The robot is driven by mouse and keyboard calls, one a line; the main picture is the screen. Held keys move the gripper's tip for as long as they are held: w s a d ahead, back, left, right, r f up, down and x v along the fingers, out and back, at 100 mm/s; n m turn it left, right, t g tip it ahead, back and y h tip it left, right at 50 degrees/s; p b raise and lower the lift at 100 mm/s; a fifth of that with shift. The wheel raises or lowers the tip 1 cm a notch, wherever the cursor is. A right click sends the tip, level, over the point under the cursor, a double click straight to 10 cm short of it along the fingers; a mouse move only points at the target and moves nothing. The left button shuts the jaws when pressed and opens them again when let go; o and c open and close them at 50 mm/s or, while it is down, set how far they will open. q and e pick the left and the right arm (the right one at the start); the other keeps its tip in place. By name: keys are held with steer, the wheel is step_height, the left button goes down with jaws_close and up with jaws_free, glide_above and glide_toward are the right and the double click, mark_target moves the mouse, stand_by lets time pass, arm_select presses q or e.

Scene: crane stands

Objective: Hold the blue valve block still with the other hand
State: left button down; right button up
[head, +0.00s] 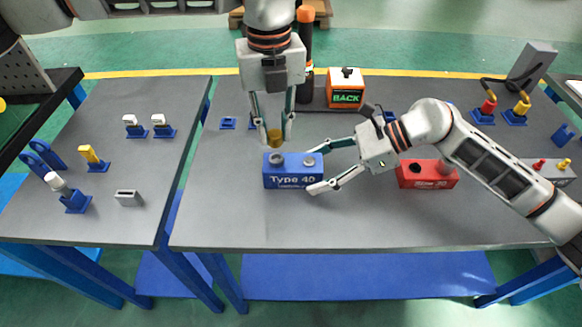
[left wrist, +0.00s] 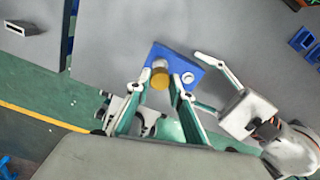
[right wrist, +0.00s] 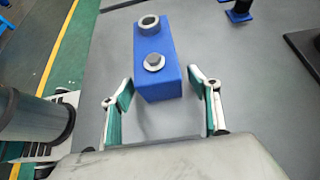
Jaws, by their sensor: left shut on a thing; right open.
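The blue valve block (head: 292,181), marked "Type 40", stands on the middle table with two round ports on top. It shows in the left wrist view (left wrist: 190,64) and the right wrist view (right wrist: 157,48). My right gripper (head: 320,167) is open at the block's right end. Its fingers are spread on either side, and in the right wrist view (right wrist: 163,97) gaps show between both fingertips and the block. My left gripper (head: 274,137) is shut on a brass-coloured cylinder (head: 275,139), above and behind the block's left port. The cylinder also shows in the left wrist view (left wrist: 159,77).
A red block (head: 427,175) sits to the right, beyond my right gripper. An orange-and-black box (head: 345,89) stands behind. The left table (head: 100,220) holds several small parts and a grey slotted piece (head: 129,198). The tabletop in front of the blue block is clear.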

steer(key=v, duration=1)
steer(key=shift+d+r, duration=0.15)
arm_select(q)
steer(key=shift+r, duration=0.15)
arm_select(e)
steer(key=shift+d+r, duration=0.35)
